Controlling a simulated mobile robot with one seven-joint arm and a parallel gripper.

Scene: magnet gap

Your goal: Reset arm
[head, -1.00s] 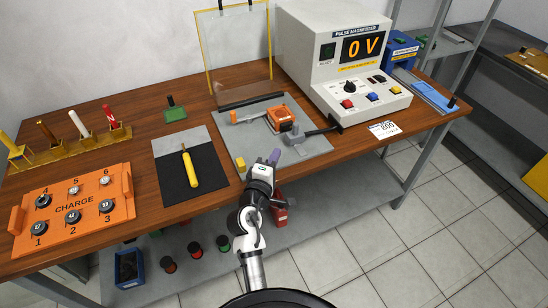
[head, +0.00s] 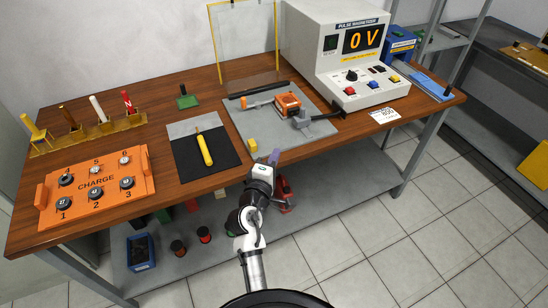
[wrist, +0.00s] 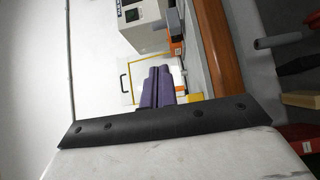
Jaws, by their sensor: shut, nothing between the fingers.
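My gripper (head: 274,157) is in front of the wooden bench's front edge, below the grey fixture plate. Its purple fingers (wrist: 157,88) are together and empty in the wrist view. My white and dark arm reaches up from the bottom middle of the head view. The gripper appears apart from the things on the bench.
The bench (head: 222,183) carries an orange charge panel (head: 97,187), a yellow-handled tool (head: 204,149) on a dark mat, a grey plate (head: 290,138) with an orange device, and a pulse magnetizer (head: 350,60) reading 0 V. A lower shelf (head: 175,225) holds several small items.

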